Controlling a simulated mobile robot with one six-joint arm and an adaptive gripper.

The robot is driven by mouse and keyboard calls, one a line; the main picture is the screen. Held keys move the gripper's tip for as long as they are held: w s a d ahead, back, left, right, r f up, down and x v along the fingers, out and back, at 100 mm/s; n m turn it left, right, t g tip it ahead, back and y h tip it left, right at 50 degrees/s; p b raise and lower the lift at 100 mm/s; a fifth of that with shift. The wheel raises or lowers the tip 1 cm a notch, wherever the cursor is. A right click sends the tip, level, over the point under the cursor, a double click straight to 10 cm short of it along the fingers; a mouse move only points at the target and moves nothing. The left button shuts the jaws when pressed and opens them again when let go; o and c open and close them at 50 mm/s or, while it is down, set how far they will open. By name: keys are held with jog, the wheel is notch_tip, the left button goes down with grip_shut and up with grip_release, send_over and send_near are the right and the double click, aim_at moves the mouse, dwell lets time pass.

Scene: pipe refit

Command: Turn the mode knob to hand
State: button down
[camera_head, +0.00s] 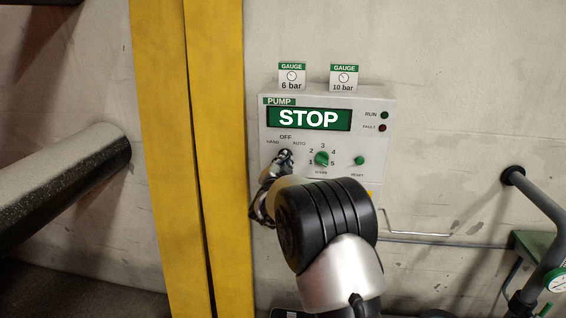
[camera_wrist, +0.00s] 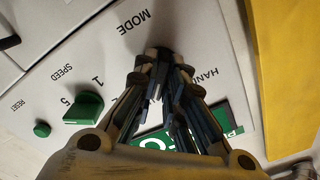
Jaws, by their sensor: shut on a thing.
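The pump panel (camera_head: 380,150) is a light grey box on the wall. Its display (camera_head: 309,118) reads STOP. The mode knob sits under the HAND, OFF and AUTO marks at the panel's lower left. My gripper (camera_head: 283,157) is at that spot, its fingers closed together over the knob. In the wrist view my gripper (camera_wrist: 163,62) covers the knob between the MODE and HAND lettering. The knob itself is hidden by the fingers, so its pointer direction cannot be told.
The green speed knob (camera_head: 322,159) and green reset button (camera_head: 360,160) are right of my gripper. Yellow posts (camera_head: 215,150) stand close at the left. Two gauge tags (camera_head: 292,77) sit above the panel. A pipe rail (camera_head: 540,200) is at the right.

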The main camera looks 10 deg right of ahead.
jog(key=shift+n+p, duration=1.7)
jog(key=shift+n, duration=2.6)
jog(key=c, duration=1.7)
grip_release()
jog(key=shift+o, duration=0.2)
jog(key=shift+s, duration=0.1)
jog(key=v, duration=1.2)
jog(key=shift+r, duration=0.1)
